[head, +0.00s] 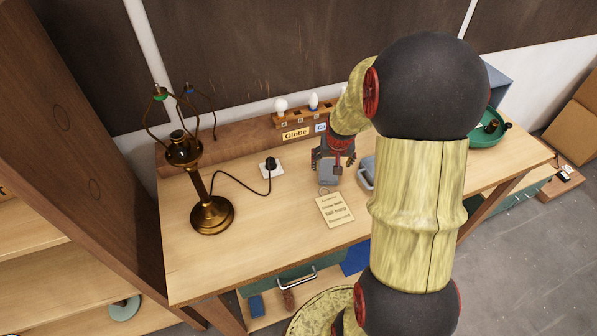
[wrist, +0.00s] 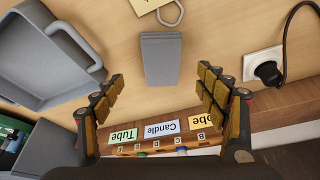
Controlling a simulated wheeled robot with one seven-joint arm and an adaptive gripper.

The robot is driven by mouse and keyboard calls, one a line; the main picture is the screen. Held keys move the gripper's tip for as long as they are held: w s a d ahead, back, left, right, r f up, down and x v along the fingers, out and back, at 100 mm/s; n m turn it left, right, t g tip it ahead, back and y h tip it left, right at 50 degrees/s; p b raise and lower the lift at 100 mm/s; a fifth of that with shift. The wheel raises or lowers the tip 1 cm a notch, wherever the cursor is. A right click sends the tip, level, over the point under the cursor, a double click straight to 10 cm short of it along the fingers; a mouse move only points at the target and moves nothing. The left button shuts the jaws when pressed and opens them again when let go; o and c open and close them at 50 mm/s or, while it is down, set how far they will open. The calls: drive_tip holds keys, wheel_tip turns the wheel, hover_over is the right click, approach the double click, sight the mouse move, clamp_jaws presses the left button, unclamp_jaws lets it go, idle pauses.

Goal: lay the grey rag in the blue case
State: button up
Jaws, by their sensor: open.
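A grey, block-like piece (head: 329,174) with a pale loop at one end lies on the bench; it may be the folded rag. It also shows in the wrist view (wrist: 160,60), flat on the wood. An open blue-grey case (wrist: 40,88) with a raised handle lies beside it, at the left in the wrist view. In the head view the case (head: 367,168) is partly hidden by my arm, and its inside looks empty in the wrist view. My gripper (head: 334,162) is open above the bench by the grey piece, with nothing between its fingers (wrist: 160,88).
A brass lamp (head: 211,214) stands at the left; its cord runs to a white socket (head: 271,168). A labelled bulb rack (head: 305,117) is at the back. A note (head: 335,210) lies in front. A green bowl (head: 487,135) and blue box (head: 498,88) stand at the right.

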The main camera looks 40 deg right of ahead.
sight(329, 169)
drive_tip(key=shift+w+d+f, duration=0.1)
drive_tip(key=shift+d, duration=0.1)
drive_tip(key=shift+d+f, duration=0.2)
drive_tip(key=shift+f, duration=0.15)
drive_tip(key=x, duration=0.2)
drive_tip(key=b+x, duration=0.1)
drive_tip(key=x, duration=0.1)
drive_tip(key=b+x, duration=0.1)
drive_tip(key=x, duration=0.1)
drive_tip(key=shift+w+a+f, duration=0.1)
drive_tip(key=shift+w+f, duration=0.2)
drive_tip(key=shift+w, duration=0.2)
drive_tip(key=shift+c, duration=1.2)
drive_tip(key=c, duration=1.1)
drive_tip(key=shift+r, duration=0.2)
